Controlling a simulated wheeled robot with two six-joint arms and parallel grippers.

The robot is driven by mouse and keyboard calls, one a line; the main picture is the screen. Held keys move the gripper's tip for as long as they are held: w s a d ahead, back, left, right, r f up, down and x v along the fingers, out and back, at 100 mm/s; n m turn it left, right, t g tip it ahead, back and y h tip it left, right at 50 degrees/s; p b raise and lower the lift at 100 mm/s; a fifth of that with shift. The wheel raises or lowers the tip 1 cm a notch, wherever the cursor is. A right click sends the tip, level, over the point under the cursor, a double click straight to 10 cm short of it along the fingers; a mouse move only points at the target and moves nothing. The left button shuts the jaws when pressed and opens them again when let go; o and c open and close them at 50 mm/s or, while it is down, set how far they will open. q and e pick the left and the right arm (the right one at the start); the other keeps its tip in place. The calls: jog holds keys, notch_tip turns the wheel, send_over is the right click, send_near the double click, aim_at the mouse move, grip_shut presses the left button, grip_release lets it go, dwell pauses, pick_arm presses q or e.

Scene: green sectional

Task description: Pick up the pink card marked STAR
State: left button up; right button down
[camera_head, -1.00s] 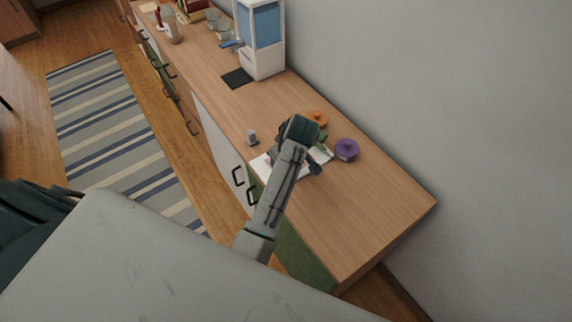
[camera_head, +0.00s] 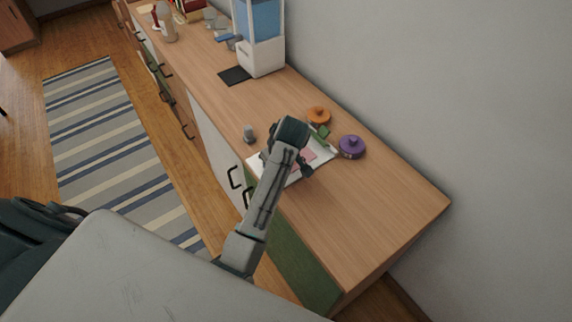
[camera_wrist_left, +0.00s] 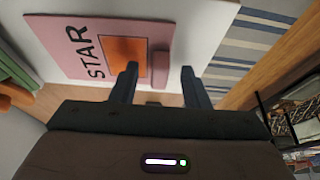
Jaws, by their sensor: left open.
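The pink card marked STAR (camera_wrist_left: 75,44) lies on a white tray (camera_wrist_left: 45,8) in the left wrist view. It has black letters, an orange square (camera_wrist_left: 122,50) and a raised pink tab (camera_wrist_left: 160,69) near one edge. My left gripper (camera_wrist_left: 158,80) is open and empty, and the tab shows between its two fingertips in that view. I cannot tell the remaining gap to the tab. In the head view, my left gripper (camera_head: 308,169) is over the white tray (camera_head: 328,157), and my arm hides part of the card (camera_head: 304,154). My right gripper is not in view.
A small grey object (camera_head: 249,134) stands left of the tray. Orange (camera_head: 318,114) and purple (camera_head: 352,147) round objects and a green piece (camera_head: 320,133) are close to its right. A white-and-blue appliance (camera_head: 260,45) stands farther back. The counter's near right (camera_head: 380,215) is clear.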

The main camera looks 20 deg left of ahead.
pick_arm(q)
grip_shut()
dwell(0.4)
